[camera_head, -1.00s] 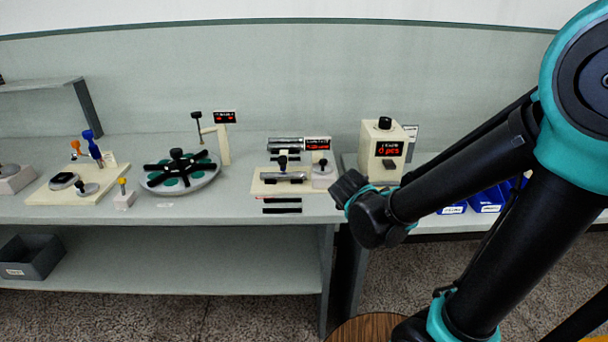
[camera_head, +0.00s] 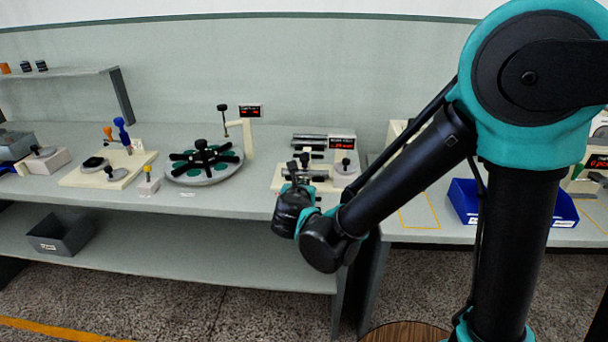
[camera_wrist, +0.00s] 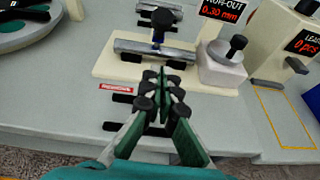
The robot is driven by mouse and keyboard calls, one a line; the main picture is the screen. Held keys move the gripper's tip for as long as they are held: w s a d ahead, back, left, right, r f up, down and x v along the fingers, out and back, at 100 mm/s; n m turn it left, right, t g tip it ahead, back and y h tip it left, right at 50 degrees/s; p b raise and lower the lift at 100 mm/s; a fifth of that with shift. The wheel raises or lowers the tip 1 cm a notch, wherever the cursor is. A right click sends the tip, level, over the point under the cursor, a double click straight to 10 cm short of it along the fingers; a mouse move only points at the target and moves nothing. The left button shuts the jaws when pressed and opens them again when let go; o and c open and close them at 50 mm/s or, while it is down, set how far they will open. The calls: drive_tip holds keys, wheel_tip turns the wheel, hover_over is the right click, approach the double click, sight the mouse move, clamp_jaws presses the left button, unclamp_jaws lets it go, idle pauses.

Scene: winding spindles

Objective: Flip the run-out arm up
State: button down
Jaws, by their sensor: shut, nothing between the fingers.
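The run-out station is a cream base plate (camera_wrist: 110,66) with a silver cylinder (camera_wrist: 130,48) lying across it and a red-lit display (camera_wrist: 222,10) reading RUN-OUT 0.30 mm. A black knob (camera_wrist: 163,17) on a short stem stands over the cylinder; I take it for the run-out arm, lowered, though its full shape is unclear. The station also shows in the head view (camera_head: 283,181), partly behind my gripper. My gripper (camera_wrist: 162,78) is shut and empty, in front of the cylinder and below the knob in the wrist view. Whether it touches anything is unclear.
A grey block with a black knob (camera_wrist: 237,45) stands on the station's right. Black bars (camera_wrist: 123,97) lie at the front. A round turntable (camera_head: 205,178) with a black cross is to the left. A blue bin (camera_head: 464,197) stands right, behind my arm.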

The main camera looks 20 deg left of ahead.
sight(304, 170)
drive_tip(key=shift+s+a+r+n, duration=0.1)
drive_tip(key=shift+s+a+n, duration=0.2)
drive_tip(key=shift+a, duration=0.2)
drive_tip(key=x, duration=1)
drive_tip(key=shift+w, duration=0.1)
drive_tip(key=shift+r, duration=0.25)
